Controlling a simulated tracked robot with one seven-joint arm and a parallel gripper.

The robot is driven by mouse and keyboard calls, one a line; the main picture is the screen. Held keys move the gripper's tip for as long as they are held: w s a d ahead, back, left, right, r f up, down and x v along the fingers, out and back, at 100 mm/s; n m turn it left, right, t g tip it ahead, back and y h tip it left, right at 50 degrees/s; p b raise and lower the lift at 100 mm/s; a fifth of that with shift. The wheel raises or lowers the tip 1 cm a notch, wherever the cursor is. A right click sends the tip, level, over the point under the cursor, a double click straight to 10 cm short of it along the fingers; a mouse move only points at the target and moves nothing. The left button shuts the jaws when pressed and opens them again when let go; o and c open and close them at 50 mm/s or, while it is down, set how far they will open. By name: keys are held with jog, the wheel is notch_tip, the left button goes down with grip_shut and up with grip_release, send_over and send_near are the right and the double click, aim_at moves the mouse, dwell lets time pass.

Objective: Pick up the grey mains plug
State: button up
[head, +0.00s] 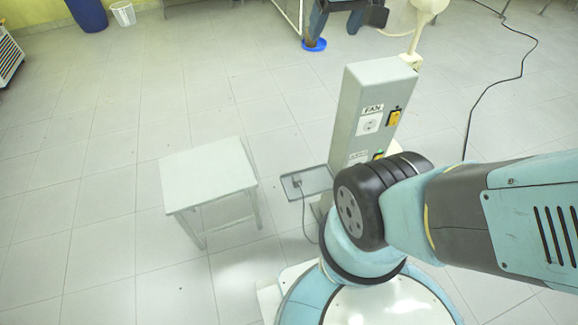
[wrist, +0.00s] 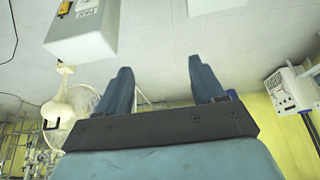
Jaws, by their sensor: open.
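A small grey plug (head: 297,184) appears to lie at the left end of a shallow grey tray (head: 322,189) in the head view, with a thin cable running down from it. It is too small to make out its pins. The tray is beside the foot of a grey socket column (head: 365,95). My gripper (wrist: 160,66) shows in the wrist view, its two blue fingers wide apart with nothing between them. The plug is not visible in the wrist view.
A pale stool (head: 207,172) stands left of the tray. The column carries a FAN label, a socket (head: 370,124) and a yellow switch (head: 394,117). A black cable (head: 487,88) crosses the floor at right.

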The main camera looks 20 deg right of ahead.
jog(key=w+f+g, duration=0.2)
jog(key=w+f, duration=0.7)
jog(key=w, duration=0.2)
jog(key=g, duration=0.3)
send_over(297, 177)
notch_tip(297, 177, down, 47)
jog(key=f, duration=0.8)
jog(key=shift+s+a, duration=0.25)
jog(key=shift+a, duration=0.05)
jog(key=shift+w+d+f, duration=0.1)
jog(key=shift+d+f, duration=0.05)
jog(key=shift+f, duration=1.2)
jog(key=shift+w+d+f, duration=0.1)
jog(key=shift+f, duration=1.25)
jog(key=c, duration=1.2)
